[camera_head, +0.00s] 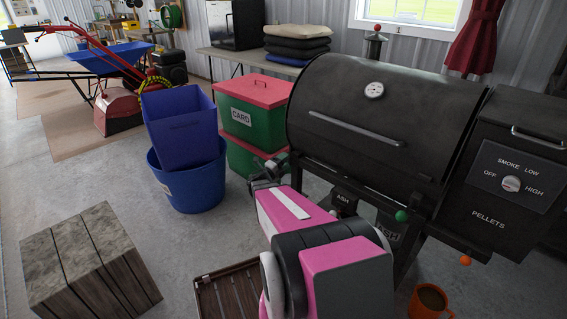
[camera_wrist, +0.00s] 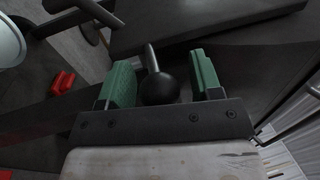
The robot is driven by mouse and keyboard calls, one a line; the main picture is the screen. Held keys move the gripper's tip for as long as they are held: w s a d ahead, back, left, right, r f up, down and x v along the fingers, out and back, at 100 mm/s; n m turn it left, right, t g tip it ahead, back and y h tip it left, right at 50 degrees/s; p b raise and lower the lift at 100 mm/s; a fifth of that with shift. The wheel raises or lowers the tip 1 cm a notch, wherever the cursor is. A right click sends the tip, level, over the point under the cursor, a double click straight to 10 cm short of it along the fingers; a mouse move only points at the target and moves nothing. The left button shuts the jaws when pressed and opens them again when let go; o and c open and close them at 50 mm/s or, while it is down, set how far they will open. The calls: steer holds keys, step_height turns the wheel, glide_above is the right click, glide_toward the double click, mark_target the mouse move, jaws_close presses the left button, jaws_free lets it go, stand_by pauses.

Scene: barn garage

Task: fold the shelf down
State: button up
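My gripper (camera_wrist: 165,75) shows in the wrist view with two green fingers apart. A black ball-shaped knob (camera_wrist: 160,88) with a grey stem sits between the fingers, with a gap visible on the right. A dark flat panel (camera_wrist: 200,22) lies beyond the fingers; I cannot tell whether it is the shelf. In the head view, my pink arm reaches to the left end of the black pellet smoker (camera_head: 385,110) and hides part of its lower front. I cannot clearly make out the shelf there.
Blue bins (camera_head: 187,130) and a red-lidded green card box (camera_head: 250,105) stand left of the smoker. A wooden block (camera_head: 85,260) and a dark slatted crate (camera_head: 222,292) are at the lower left. An orange mug (camera_head: 430,300) is at lower right.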

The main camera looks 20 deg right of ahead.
steer(key=v, duration=1)
steer(key=shift+s+a, duration=0.15)
steer(key=shift+a, duration=0.2)
steer(key=s+a+f+m+g+y, duration=0.25)
steer(key=s+m+g+y, duration=0.65)
steer(key=m, duration=1.4)
steer(key=s+a+r+m+t+y, duration=0.1)
steer(key=s+a+m+y, duration=0.3)
steer(key=a+m+y, duration=0.5)
steer(key=a+m, duration=0.3)
steer(key=m, duration=0.5)
steer(key=shift+a+r+y, duration=0.2)
steer(key=shift+r+y, duration=0.1)
steer(key=shift+y, duration=0.1)
steer(key=shift+s, duration=0.1)
